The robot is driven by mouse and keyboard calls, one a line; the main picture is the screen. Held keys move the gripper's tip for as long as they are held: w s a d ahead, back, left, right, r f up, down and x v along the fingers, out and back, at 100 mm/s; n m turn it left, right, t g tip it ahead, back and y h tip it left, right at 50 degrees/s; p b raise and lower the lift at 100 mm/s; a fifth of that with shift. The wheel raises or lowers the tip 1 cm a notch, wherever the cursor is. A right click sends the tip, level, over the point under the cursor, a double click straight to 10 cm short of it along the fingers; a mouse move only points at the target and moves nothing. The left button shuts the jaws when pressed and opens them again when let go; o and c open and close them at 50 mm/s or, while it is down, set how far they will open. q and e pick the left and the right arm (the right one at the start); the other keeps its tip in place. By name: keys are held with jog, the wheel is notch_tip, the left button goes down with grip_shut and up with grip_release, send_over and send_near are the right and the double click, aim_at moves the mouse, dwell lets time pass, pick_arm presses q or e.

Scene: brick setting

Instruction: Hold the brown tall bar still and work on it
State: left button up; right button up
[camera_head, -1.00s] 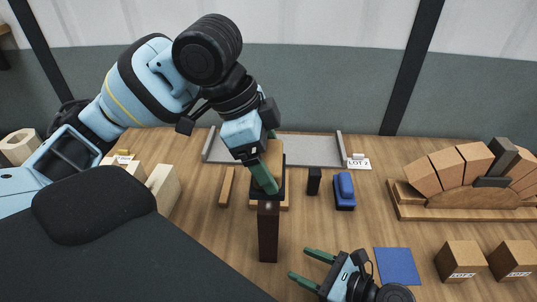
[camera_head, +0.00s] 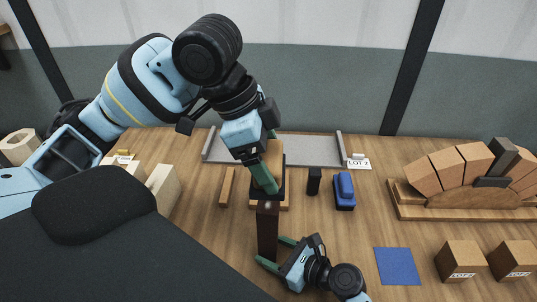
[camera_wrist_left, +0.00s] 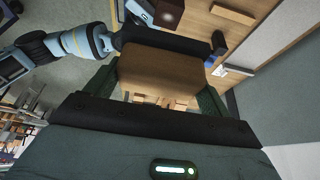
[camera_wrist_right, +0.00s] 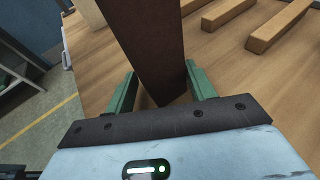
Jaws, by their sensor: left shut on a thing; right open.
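The brown tall bar (camera_head: 268,232) stands upright near the middle of the table, in front of the left gripper. My left gripper (camera_head: 268,162) is shut on a tan block with a black lower part (camera_wrist_left: 160,72), just behind the bar in the head view. My right gripper (camera_head: 277,252) is low at the bar's near right side. In the right wrist view the bar (camera_wrist_right: 150,45) stands between its open green fingers, with a gap visible on the right. Contact on the left side is hard to tell.
A wooden strip (camera_head: 227,187), a small black block (camera_head: 314,181) and a blue-topped brush-like thing (camera_head: 344,190) lie nearby. A blue square (camera_head: 397,266) and labelled brown blocks (camera_head: 461,261) are at right. A brick arch (camera_head: 462,167) stands far right. A grey tray (camera_head: 310,150) is behind.

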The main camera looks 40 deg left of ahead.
dwell(0.4)
pick_arm(q)
jog(key=shift+w, duration=0.1)
dwell(1.3)
jog(key=m, duration=0.1)
jog(key=m+g, duration=0.1)
jog(key=m, duration=0.1)
jog(key=w+m, duration=0.1)
jog(key=shift+a+m+g, duration=0.3)
jog(key=shift+g, duration=0.1)
jog(key=m, duration=0.1)
jog(key=m+g, duration=0.1)
jog(key=m, duration=0.2)
jog(key=shift+w+a+g, duration=0.25)
jog(key=shift+w+g, duration=0.05)
jog(key=shift+f, duration=0.1)
